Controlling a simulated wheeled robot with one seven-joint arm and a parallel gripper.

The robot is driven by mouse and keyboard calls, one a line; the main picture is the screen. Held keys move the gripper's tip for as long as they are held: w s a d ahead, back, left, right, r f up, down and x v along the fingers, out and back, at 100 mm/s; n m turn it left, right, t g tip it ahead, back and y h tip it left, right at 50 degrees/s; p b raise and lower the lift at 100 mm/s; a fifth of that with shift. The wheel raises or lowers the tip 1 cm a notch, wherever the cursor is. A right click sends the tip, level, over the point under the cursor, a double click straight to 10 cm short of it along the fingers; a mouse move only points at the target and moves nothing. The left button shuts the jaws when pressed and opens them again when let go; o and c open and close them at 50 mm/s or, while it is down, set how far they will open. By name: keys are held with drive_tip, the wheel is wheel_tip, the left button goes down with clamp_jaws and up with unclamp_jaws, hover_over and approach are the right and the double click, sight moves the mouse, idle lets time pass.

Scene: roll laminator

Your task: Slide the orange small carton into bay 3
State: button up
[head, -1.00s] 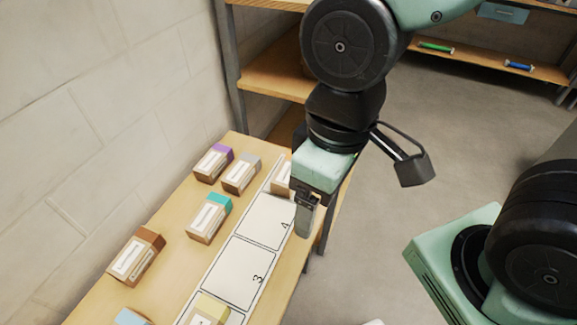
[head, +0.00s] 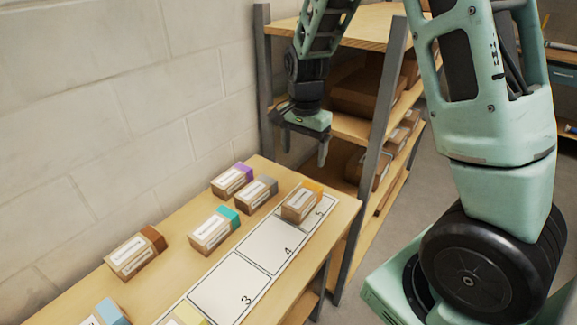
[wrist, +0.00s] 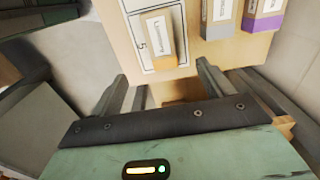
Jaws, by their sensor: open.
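The orange small carton (head: 302,202), brown with an orange end and a white label, lies across bay 5 of the white bay strip, partly toward bay 4. It also shows in the wrist view (wrist: 160,40) beside the printed 5. Bay 3 (head: 230,287) is an empty white rectangle marked 3, nearer the front. My gripper (head: 304,150) is open and empty, raised beyond the far end of the table, apart from the carton. In the wrist view its fingers (wrist: 165,88) point toward the table edge and the carton.
Purple (head: 232,179), grey (head: 257,192), teal (head: 214,229) and brown (head: 137,252) cartons stand along the wall side. A yellow-ended carton (head: 187,316) is at the strip's near end. A shelf rack (head: 385,105) stands behind the table. Bay 4 (head: 272,247) is mostly clear.

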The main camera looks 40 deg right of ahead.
sight(301, 197)
wheel_tip(301, 197, down, 17)
drive_tip(key=shift+f+p, duration=0.1)
drive_tip(key=shift+p, duration=0.3)
drive_tip(key=c, duration=1.1)
drive_tip(key=shift+s+a+p, duration=0.4)
drive_tip(key=shift+s+a, duration=0.55)
drive_tip(key=shift+a, duration=1.6)
drive_tip(key=shift+s+a+p, duration=0.45)
drive_tip(key=shift+s+a, duration=0.55)
drive_tip(key=shift+a, duration=1.55)
drive_tip(key=shift+s+a+p, duration=0.4)
drive_tip(key=shift+s+a, duration=0.55)
drive_tip(key=shift+a, duration=1.6)
drive_tip(key=shift+c, duration=0.2)
drive_tip(key=shift+s+a+p, duration=0.65)
drive_tip(key=shift+s+a, duration=0.15)
drive_tip(key=shift+a, duration=1.25)
drive_tip(key=shift+s+a+p, duration=0.65)
drive_tip(key=shift+s+a, duration=0.1)
drive_tip(key=shift+a, duration=1.35)
drive_tip(key=shift+s+a+p, duration=0.65)
drive_tip(key=shift+s+a, duration=0.15)
drive_tip(key=shift+a, duration=1.25)
drive_tip(key=o, duration=1.1)
